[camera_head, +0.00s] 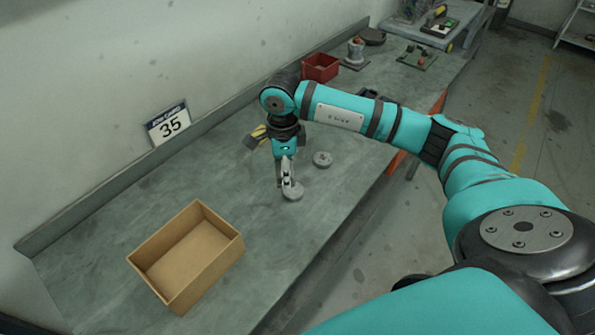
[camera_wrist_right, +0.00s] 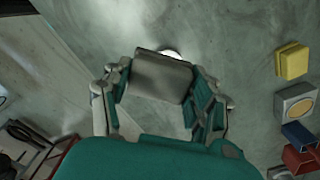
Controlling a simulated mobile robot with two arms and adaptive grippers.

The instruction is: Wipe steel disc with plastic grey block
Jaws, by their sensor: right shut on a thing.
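My right gripper (camera_head: 287,180) points down over the workbench, shut on a grey block. In the right wrist view the grey block (camera_wrist_right: 158,76) sits between the fingers of the gripper (camera_wrist_right: 160,92). A round steel disc (camera_head: 294,195) lies on the bench directly under the gripper; a bright sliver of it (camera_wrist_right: 172,54) shows past the block's edge in the wrist view, the rest hidden by the block. I cannot tell whether the block touches the disc. My left gripper is not in view.
An open cardboard box (camera_head: 190,255) stands at the front left of the workbench (camera_head: 110,215). A red bin (camera_head: 320,67) and other parts are farther back.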

